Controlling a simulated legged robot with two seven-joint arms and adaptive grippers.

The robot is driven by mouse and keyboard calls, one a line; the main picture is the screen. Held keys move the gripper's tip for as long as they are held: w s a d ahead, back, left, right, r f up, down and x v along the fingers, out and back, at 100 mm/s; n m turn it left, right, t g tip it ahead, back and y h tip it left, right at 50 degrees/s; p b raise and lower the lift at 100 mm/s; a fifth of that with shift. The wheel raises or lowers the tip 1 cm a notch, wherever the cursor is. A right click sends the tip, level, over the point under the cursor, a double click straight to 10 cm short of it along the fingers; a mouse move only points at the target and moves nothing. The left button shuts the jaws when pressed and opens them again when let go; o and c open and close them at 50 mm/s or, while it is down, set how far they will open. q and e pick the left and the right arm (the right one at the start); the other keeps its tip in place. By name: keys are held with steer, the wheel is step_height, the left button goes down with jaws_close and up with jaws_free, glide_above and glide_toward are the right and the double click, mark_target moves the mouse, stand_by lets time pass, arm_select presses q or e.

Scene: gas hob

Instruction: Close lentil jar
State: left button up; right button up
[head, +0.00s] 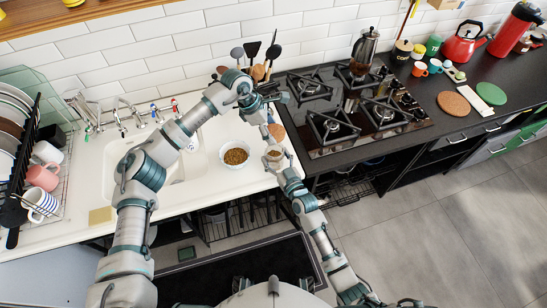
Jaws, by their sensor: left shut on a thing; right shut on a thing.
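A small jar with brown contents (274,154), which look like lentils, is at the right end of the white counter. My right gripper (275,162) reaches up from below and is shut on it. My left gripper (268,130) comes down from above, just behind the jar, and is shut on a small round brown thing (278,132) that looks like the lid. The lid appears apart from the jar, but the exact gap is too small to tell. The fingers of both grippers are partly hidden.
A white bowl of brown lentils (235,153) stands left of the jar. The black gas hob (350,108) is to the right. A utensil holder (259,72) stands behind my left arm. The sink (185,165) and dish rack (45,185) are left.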

arm_select(q)
steer(key=shift+d+f, duration=0.15)
steer(key=shift+f, duration=0.1)
arm_select(e)
steer(key=shift+d, duration=0.2)
arm_select(q)
steer(key=f, duration=0.4)
steer(key=shift+a+f, duration=0.3)
arm_select(e)
steer(key=shift+a, duration=0.35)
arm_select(q)
steer(key=shift+d, duration=0.2)
arm_select(e)
steer(key=shift+d, duration=0.2)
arm_select(q)
steer(key=shift+f, duration=0.1)
arm_select(e)
steer(key=shift+d, duration=0.1)
arm_select(q)
steer(key=shift+f, duration=0.8)
steer(key=shift+f, duration=0.55)
